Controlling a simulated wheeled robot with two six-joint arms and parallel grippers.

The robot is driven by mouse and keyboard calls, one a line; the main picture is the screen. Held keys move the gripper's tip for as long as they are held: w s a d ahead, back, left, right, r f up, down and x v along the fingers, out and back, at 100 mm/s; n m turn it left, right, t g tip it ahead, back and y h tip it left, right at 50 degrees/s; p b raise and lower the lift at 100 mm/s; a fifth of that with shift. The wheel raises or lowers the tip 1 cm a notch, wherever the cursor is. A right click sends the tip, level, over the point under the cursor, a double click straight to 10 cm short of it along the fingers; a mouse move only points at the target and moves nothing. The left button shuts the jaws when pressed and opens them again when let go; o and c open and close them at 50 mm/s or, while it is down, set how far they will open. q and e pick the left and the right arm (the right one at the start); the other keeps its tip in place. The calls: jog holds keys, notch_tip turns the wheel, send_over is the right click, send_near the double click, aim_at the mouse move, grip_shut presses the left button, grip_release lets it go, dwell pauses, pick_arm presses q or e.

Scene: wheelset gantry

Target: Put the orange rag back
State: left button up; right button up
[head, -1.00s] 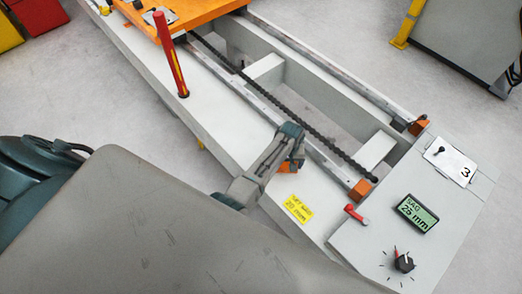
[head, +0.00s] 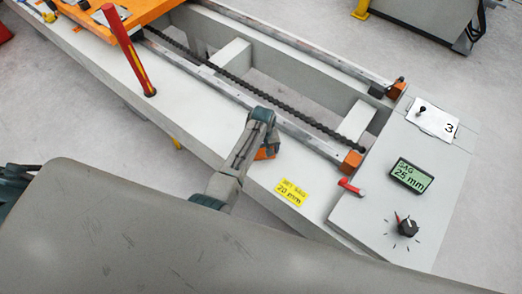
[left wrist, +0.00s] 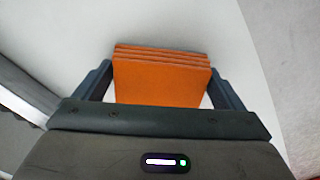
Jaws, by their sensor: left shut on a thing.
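The orange rag (left wrist: 160,82) is a folded stack of several layers. It sits between the two fingers of my left gripper (left wrist: 160,90) in the left wrist view, and the gripper is shut on it. In the head view the left gripper (head: 264,135) is over the pale beam (head: 210,105) of the gantry, and a small part of the orange rag (head: 265,153) shows beside it. The gripper hides most of the rag. I cannot tell whether the rag touches the beam. My right gripper is not in view.
A red-handled tool (head: 130,52) stands upright on the beam. A yellow label (head: 292,192), a red lever (head: 350,187), a sag display (head: 411,176) and a black knob (head: 407,228) are toward the right. A chain (head: 255,95) runs between rails. An orange carriage (head: 150,10) is at the top.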

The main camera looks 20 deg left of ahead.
pick_arm(q)
jog(key=o, duration=0.9)
jog(key=shift+f, duration=0.15)
jog(key=shift+r, duration=0.2)
notch_tip(320, 180, up, 6)
jog(key=shift+w+r+p, duration=0.1)
jog(key=shift+p, duration=0.2)
notch_tip(320, 180, up, 6)
jog(key=shift+f, duration=0.15)
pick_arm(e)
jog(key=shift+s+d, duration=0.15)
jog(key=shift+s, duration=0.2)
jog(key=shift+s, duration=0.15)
